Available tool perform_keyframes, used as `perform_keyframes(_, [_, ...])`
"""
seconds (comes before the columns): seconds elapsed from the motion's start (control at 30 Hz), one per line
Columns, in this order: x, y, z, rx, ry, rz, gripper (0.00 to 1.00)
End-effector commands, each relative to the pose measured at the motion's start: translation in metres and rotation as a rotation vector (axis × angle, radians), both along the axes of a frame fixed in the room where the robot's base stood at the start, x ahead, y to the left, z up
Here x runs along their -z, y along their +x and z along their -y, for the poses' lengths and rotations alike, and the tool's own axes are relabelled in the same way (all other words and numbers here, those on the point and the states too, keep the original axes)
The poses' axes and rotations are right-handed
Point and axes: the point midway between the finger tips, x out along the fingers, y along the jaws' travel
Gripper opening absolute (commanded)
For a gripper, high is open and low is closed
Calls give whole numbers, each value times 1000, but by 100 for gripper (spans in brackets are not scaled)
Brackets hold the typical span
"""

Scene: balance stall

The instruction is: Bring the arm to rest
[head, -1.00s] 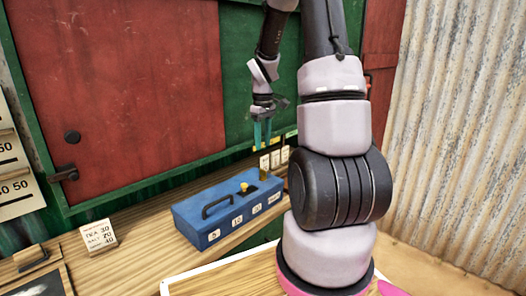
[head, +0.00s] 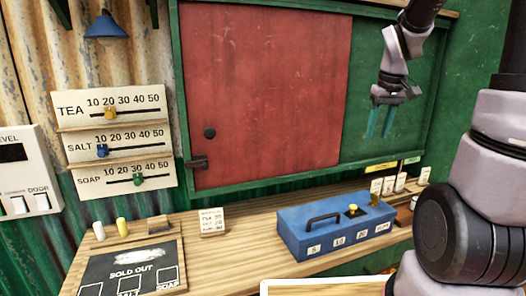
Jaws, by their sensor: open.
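My gripper (head: 380,119) hangs at the upper right of the head view with its teal fingers pointing down. The two fingers are apart with nothing between them. It is in front of the green panel and above the right part of the blue box (head: 312,224), clear of it. My arm runs down the right edge of the view, and part of it is cut off.
The blue box stands on the wooden counter (head: 246,254) beside a small price card (head: 212,221). A sold-out board (head: 131,272) lies at the left. Slider boards (head: 112,108) hang on the wall, left of a red door (head: 262,95). Small cards (head: 388,184) stand at the right.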

Motion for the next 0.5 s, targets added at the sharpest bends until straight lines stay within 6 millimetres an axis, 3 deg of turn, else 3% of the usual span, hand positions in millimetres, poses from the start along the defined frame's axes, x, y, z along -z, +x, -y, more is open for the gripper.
perform_keyframes(0.03, [-19, -13, -10, 36, 15, 46, 42])
perform_keyframes(0.2, [-63, -58, -38, 173, 104, 167, 42])
perform_keyframes(0.3, [-82, -86, -53, 245, 172, 232, 42])
perform_keyframes(0.5, [-102, -129, -72, 347, 295, 315, 42])
